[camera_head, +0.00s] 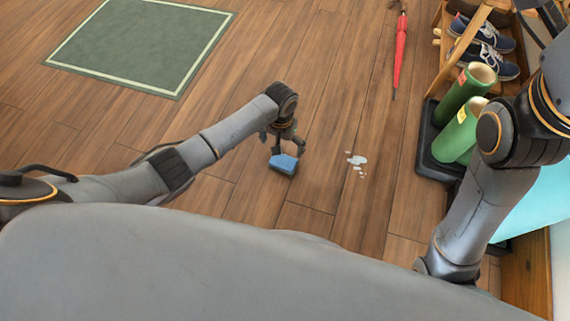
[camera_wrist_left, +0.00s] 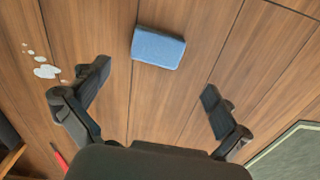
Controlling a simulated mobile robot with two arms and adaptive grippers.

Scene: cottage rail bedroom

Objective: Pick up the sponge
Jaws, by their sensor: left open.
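The sponge (camera_head: 283,164) is a blue block with a darker edge, lying on the wooden floor in the head view. My left gripper (camera_head: 284,141) is right by it, just above and behind it in that view. In the left wrist view the sponge (camera_wrist_left: 158,47) lies at the top centre, ahead of the gap between the fingers. My left gripper (camera_wrist_left: 154,92) is open there, with its two fingers spread wide and nothing between them. My right arm shows at the right of the head view, but its gripper is not visible.
A white spill (camera_head: 357,160) is on the floor right of the sponge. A green mat (camera_head: 140,45) lies at the upper left.

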